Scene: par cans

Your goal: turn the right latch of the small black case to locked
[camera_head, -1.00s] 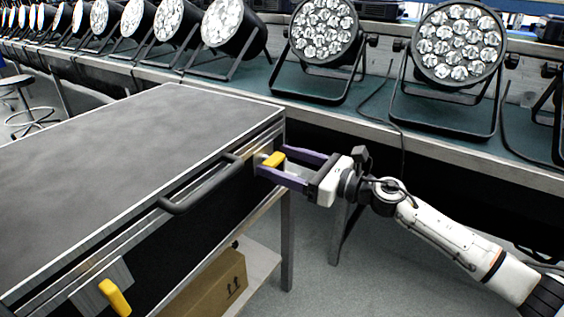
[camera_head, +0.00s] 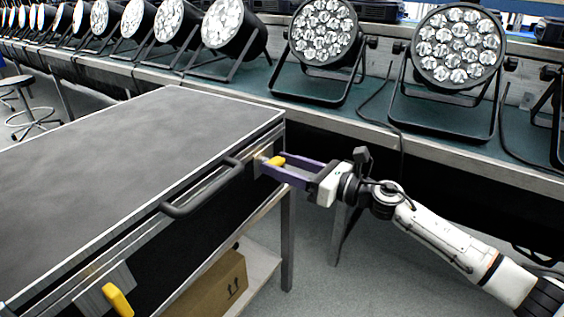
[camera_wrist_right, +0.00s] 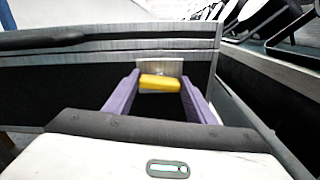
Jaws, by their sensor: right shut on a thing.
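The black case (camera_head: 150,130) has a dark grey lid with a metal rim and fills the left of the head view. Its right latch, a yellow handle (camera_head: 276,161) on a metal plate, is near the right end of the front face. My right gripper (camera_head: 271,166) is shut on this latch with its purple fingers. In the right wrist view the latch (camera_wrist_right: 160,83) lies nearly level between the two fingertips (camera_wrist_right: 161,78). The left latch (camera_head: 118,299), also yellow, stands tilted at the bottom left. My left gripper is out of view.
A black carry handle (camera_head: 203,190) juts from the case front between the latches. A cardboard box (camera_head: 210,285) sits on a shelf below. Behind, a long bench (camera_head: 430,150) holds a row of par cans (camera_head: 457,47). The floor in front is open.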

